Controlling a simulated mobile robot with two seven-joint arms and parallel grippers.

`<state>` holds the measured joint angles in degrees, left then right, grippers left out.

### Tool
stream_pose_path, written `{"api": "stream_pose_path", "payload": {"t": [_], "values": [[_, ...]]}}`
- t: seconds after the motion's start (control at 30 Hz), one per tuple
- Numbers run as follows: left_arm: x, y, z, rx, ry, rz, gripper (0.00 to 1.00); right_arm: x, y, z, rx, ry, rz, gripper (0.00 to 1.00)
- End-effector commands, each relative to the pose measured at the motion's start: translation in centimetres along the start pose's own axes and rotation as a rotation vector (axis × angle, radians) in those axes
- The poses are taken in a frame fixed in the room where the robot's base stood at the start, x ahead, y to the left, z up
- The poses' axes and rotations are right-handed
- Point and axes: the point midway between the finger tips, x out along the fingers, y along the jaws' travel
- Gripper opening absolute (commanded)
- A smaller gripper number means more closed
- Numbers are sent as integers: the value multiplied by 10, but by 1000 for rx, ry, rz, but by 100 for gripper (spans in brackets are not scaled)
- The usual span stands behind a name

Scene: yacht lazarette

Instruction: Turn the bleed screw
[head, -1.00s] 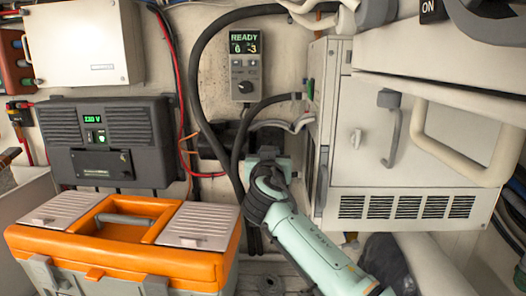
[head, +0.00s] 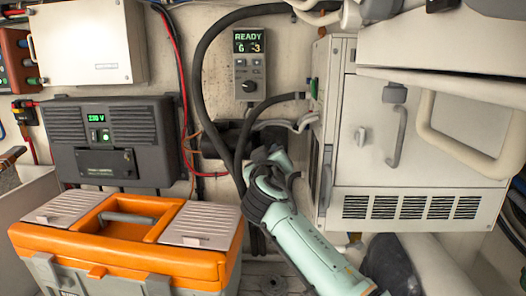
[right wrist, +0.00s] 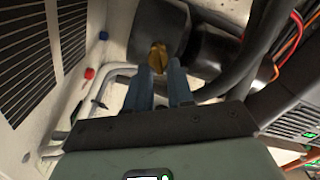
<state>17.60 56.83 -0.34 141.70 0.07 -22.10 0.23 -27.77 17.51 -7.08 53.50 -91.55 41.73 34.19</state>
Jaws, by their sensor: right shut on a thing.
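The bleed screw (right wrist: 157,57) is a small brass screw with a flat wing-like head, on a dark block (right wrist: 160,22) in the right wrist view. My right gripper (right wrist: 158,74) is shut on it, with one blue-grey finger on each side of the brass head. In the head view my right gripper (head: 268,155) reaches up to the dark fitting on the back wall, beside the black hose. The screw itself is hidden there behind the gripper. My left gripper is not in view.
A thick black hose (head: 203,100) runs close left of the gripper. A white cabinet (head: 420,150) with handles stands at right. An orange toolbox (head: 130,265) is at lower left. A control panel (head: 249,65) reading READY is above. Red and blue caps (right wrist: 89,73) show near the gripper.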

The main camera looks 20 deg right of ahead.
Motion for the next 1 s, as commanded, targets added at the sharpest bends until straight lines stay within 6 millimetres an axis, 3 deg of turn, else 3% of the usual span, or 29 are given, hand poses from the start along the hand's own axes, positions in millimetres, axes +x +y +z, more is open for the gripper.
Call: {"api": "stream_pose_path", "payload": {"t": [0.67, 0.7, 0.77, 1.0], "values": [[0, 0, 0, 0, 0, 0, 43, -1, -6, -3, -81, 10, -12, 0], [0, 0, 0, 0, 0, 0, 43, -1, -6, -3, -80, 10, -12, 25], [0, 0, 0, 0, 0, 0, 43, -1, -6, -3, -81, 9, -12, 45], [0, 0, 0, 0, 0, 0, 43, -1, -4, -2, -81, 5, -6, 48]]}}
